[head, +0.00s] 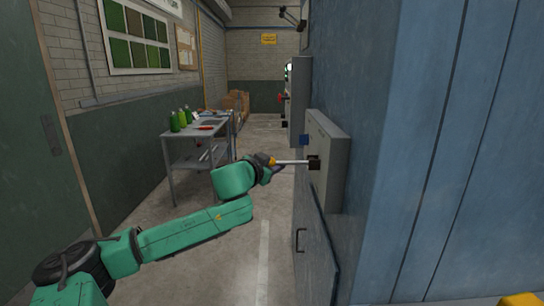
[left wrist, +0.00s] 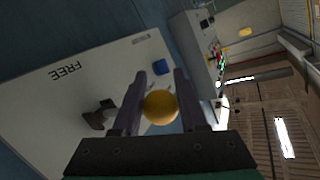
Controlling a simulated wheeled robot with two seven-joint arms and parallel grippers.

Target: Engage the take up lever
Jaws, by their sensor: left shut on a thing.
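The take up lever (head: 292,162) is a pale rod that sticks out to the left, roughly level, from a dark pivot block (head: 314,164) on a grey wall box (head: 340,170). My left gripper (head: 271,164) is shut on the lever's yellow knob (left wrist: 160,107), which sits between the two dark fingers in the left wrist view. There the box face (left wrist: 50,105) carries the word FREE, upside down, and a smaller label too small to read. My right gripper is not in view.
A metal table (head: 190,133) with green bottles (head: 175,121) stands behind my left arm. Another grey box (head: 298,100) with a red part is farther along the blue wall (head: 420,150). A door handle (head: 299,240) is below the box. The aisle floor is clear.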

